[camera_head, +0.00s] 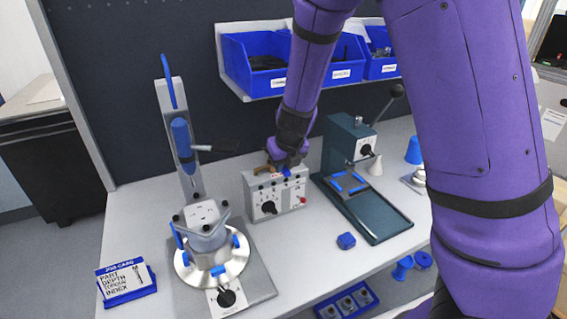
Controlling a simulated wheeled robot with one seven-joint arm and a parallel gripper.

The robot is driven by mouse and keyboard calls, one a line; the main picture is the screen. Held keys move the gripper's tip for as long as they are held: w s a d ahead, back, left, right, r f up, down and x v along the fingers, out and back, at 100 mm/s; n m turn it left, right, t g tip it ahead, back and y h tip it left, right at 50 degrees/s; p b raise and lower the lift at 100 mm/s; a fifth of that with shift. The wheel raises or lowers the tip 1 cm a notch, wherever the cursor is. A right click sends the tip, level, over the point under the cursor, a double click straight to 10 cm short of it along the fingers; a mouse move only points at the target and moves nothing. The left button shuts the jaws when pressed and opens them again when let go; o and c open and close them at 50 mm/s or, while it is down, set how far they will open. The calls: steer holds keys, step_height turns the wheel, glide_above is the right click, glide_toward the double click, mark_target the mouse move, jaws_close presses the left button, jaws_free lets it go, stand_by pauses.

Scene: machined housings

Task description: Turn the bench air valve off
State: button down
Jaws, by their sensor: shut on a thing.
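A grey control box (262,192) stands on the bench, with a black knob and a red button on its front. A tan, brass-like fitting (271,169), apparently part of the air valve, shows at its top rear. A small blue piece (287,172), perhaps the valve handle, is beside it, under my gripper. My gripper (287,165) reaches down to the top of the box and is shut on what looks like the valve handle. The dark wrist and fingers cover most of the valve, so its handle angle cannot be read.
A fixture with a machined housing (203,214) stands left of the box, its blue-handled clamp post rising behind. A green press (347,145) stands close on the right. Blue bins (250,50) hang above.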

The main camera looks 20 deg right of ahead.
mark_target(285, 170)
stand_by(0.4)
steer(key=c, duration=1)
jaws_free()
steer(key=shift+a+r, duration=0.1)
steer(key=shift+v, duration=5.25)
